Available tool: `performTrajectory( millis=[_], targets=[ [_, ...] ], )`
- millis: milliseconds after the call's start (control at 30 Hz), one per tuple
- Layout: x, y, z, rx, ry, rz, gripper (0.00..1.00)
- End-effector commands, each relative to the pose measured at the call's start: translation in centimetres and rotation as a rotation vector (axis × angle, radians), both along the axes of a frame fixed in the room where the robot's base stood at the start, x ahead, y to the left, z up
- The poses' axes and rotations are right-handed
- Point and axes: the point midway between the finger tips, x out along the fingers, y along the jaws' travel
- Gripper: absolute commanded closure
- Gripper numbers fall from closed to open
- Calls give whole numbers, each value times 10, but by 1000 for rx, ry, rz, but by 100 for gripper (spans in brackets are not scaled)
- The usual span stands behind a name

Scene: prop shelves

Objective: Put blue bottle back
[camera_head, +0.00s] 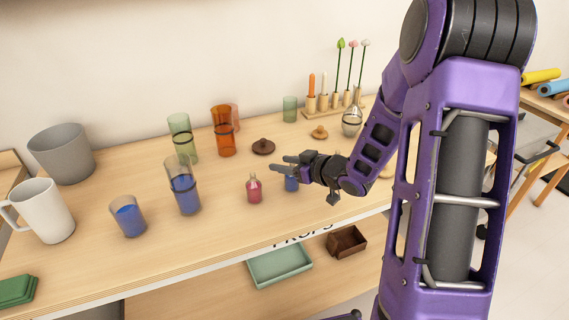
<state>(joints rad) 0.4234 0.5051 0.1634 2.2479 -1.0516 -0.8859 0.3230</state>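The blue bottle (291,184) stands on the wooden table top, right of a small pink bottle (254,190). Only its lower body shows; its neck and top are hidden by my gripper. My gripper (279,164) reaches in from the right, with its fingers pointing left, at the height of the blue bottle's upper part. The two fingertips show a small gap between them. I cannot tell whether the fingers touch or hold the bottle's neck.
Tall blue (184,190), green (182,138) and orange (223,132) glasses, a short blue glass (128,217), a white mug (44,211) and a grey pot (62,155) stand to the left. A dark lid (263,147) lies behind my gripper. A green tray (280,265) and brown box (346,242) sit below.

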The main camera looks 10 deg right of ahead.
Motion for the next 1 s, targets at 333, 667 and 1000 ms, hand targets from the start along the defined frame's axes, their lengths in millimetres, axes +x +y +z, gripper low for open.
performTrajectory(
  millis=[333,667,1000],
  targets=[
    [0,0,6,-1,-1,0,53],
    [-47,-33,29,-1,-1,-5,53],
    [-88,-59,48,-1,0,-2,53]
  ],
)
